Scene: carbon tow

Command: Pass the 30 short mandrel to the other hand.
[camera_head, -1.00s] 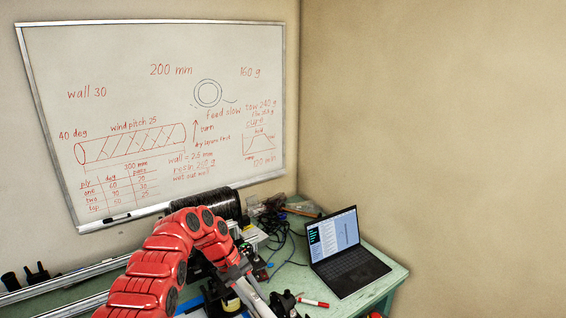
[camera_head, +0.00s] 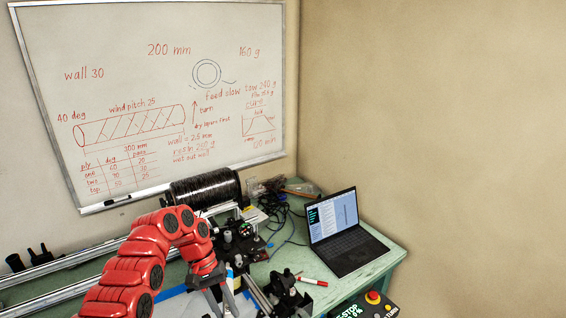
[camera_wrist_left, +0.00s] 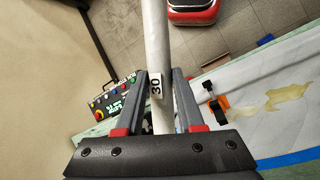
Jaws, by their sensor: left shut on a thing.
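The 30 short mandrel (camera_wrist_left: 156,60) is a pale grey rod with a white tag reading "30" in the left wrist view. It runs from between my fingers up past the top edge of that view. My left gripper (camera_wrist_left: 163,85) is shut on it, with a finger on each side near the tag. In the head view my left gripper (camera_head: 228,303) hangs low over the bench, its tips close to the bottom edge. I cannot clearly tell the mandrel there. My right gripper is not in view.
A black spool (camera_head: 205,189) and dark fixtures stand on the green bench (camera_head: 385,262). The left wrist view shows an orange-and-black tool (camera_wrist_left: 217,103) on a white sheet (camera_wrist_left: 280,95).

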